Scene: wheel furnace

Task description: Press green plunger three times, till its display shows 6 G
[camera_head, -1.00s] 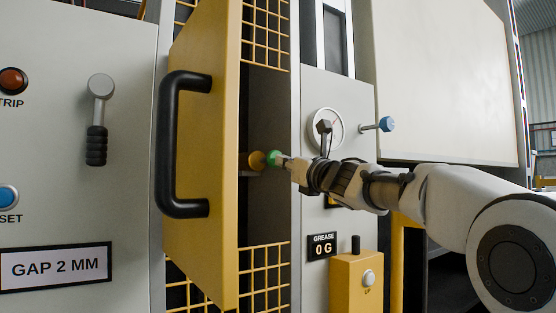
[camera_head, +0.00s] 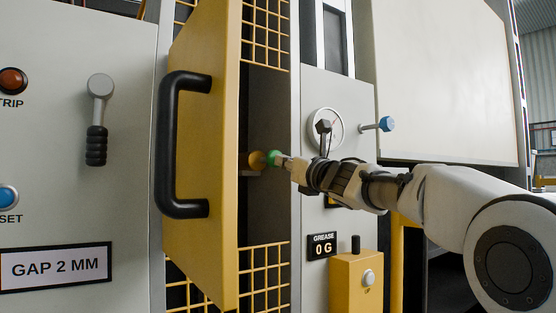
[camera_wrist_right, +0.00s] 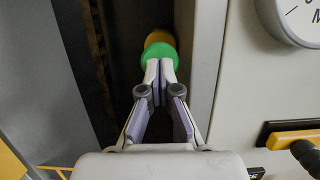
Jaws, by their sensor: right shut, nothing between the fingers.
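The green plunger (camera_head: 274,158) is a round green knob on a yellow-orange body, inside the dark opening beside the yellow door. In the right wrist view the green knob (camera_wrist_right: 159,56) lies straight beyond my fingertips, with the yellow body behind it. My right gripper (camera_head: 284,161) is shut and empty. Its fingertips (camera_wrist_right: 159,66) are at the knob's face and overlap its lower edge; I cannot tell whether they touch it. The grease display (camera_head: 322,247) reads 0 G. My left gripper is not in view.
The yellow door (camera_head: 205,150) with a black handle (camera_head: 170,145) stands open left of the plunger. A white dial (camera_head: 326,128) and a blue knob (camera_head: 386,124) are above my right arm. A yellow box (camera_head: 356,285) with a button stands below. Yellow mesh (camera_head: 266,275) is under the opening.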

